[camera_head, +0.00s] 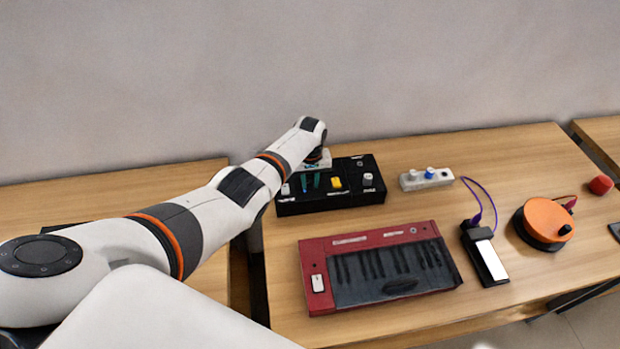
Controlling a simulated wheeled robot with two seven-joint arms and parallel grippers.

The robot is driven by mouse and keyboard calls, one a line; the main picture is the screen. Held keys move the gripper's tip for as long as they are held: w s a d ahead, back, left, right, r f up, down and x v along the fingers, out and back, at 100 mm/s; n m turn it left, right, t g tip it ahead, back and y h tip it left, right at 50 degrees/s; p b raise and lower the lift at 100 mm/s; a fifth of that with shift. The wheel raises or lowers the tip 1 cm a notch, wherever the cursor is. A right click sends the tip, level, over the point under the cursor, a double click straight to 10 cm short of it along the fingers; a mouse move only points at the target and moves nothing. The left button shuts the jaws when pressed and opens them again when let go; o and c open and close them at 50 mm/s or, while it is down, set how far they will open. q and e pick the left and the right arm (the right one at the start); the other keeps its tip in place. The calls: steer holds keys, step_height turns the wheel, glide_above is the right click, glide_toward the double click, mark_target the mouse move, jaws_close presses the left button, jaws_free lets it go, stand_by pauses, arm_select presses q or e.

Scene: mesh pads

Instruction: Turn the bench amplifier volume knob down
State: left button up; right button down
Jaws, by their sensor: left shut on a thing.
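A black box with several knobs (345,198), which looks like the bench amplifier, sits toward the back left of the table. It has a yellow knob (336,183), a pale knob (368,179) at the right and another pale knob (285,189) at the left. My left arm reaches in from the left, and my left gripper (310,181) is over the left half of the box, with its fingers pointing down. It is shut on a knob there, which the fingers mostly hide. Which knob is the volume knob cannot be read. My right gripper is not in view.
A red keyboard (318,250) lies in front of the box. To the right are a small grey box with a blue knob (430,173), a black device with a white screen (490,260) and purple cable, an orange-topped disc (548,217) and a red piece (600,185).

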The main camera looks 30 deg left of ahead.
mark_target(310, 182)
arm_select(q)
steer(key=shift+w+r+n, duration=0.1)
steer(key=shift+n, duration=1.4)
steer(key=o, duration=1)
steer(key=shift+r+p, duration=0.2)
steer(key=shift+p, duration=0.15)
step_height(310, 182, up, 4)
steer(key=shift+f+p, duration=0.1)
steer(key=shift+p, duration=0.5)
step_height(310, 182, up, 8)
steer(key=shift+b, duration=0.4)
steer(key=shift+f, duration=0.2)
